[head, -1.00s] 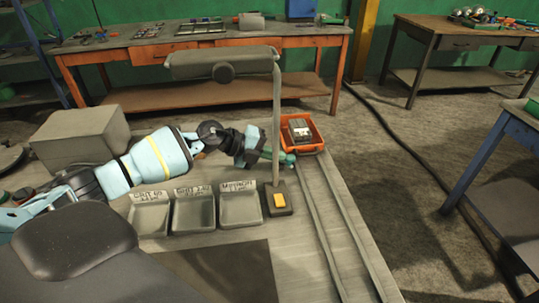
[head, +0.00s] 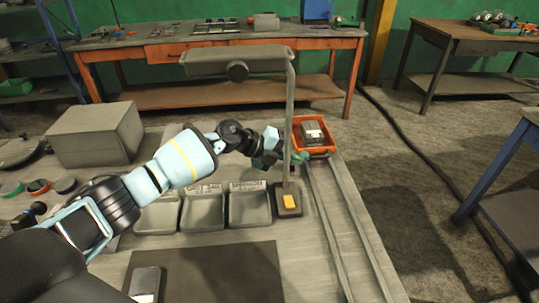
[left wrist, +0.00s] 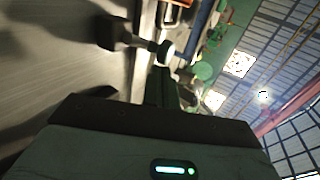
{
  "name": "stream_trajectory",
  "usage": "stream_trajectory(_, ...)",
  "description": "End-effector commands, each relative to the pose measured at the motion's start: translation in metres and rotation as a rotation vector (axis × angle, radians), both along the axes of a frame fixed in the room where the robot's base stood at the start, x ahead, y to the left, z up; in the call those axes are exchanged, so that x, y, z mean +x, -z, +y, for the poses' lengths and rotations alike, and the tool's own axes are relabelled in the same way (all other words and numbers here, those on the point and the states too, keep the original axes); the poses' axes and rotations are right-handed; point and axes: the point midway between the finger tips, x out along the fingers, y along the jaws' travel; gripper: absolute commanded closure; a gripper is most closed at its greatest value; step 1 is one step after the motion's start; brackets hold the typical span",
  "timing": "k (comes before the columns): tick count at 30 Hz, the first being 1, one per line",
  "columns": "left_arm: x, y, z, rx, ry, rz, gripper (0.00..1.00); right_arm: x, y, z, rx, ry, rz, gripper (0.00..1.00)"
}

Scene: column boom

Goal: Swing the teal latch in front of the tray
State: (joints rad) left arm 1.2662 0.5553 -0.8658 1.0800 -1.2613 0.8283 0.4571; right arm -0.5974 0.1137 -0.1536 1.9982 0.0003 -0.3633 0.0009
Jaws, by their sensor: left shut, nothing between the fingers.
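The orange tray (head: 333,150) stands at the far end of the rails and holds a dark block with a light top (head: 313,132). A small teal latch (head: 300,157) shows at the tray's near left corner, partly hidden by the lamp post. My left gripper (head: 268,160) is just left of the post, close to the latch; I cannot tell whether they touch. In the left wrist view its dark fingers (left wrist: 163,88) are together and empty, with a pale round knob just beyond their tips. My right gripper is not in view.
The lamp post (head: 290,110) rises between gripper and tray from a base with a yellow button (head: 290,202). Grey labelled bins (head: 249,205) stand in front. A grey box (head: 97,136) is at left. Two rails (head: 335,225) run toward me. A dark mat (head: 215,275) lies nearest.

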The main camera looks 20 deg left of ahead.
Motion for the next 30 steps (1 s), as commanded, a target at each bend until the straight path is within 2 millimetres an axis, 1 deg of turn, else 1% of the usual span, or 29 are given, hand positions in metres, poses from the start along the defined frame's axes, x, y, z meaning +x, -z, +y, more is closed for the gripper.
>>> stream_trajectory(1,0.0016,-0.0025,-0.0027,0.0,0.002,-0.002,1.0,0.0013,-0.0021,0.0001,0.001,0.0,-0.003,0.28)
stream_trajectory(7,0.004,-0.0025,-0.005,0.0,0.001,-0.003,1.0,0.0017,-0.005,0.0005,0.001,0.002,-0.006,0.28)
stream_trajectory(20,0.0054,-0.0014,-0.0062,-0.001,0.0,-0.002,1.0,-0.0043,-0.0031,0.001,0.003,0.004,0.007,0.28)
stream_trajectory(30,0.0054,-0.0013,-0.006,0.0,0.0,-0.002,1.0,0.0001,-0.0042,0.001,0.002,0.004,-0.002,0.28)
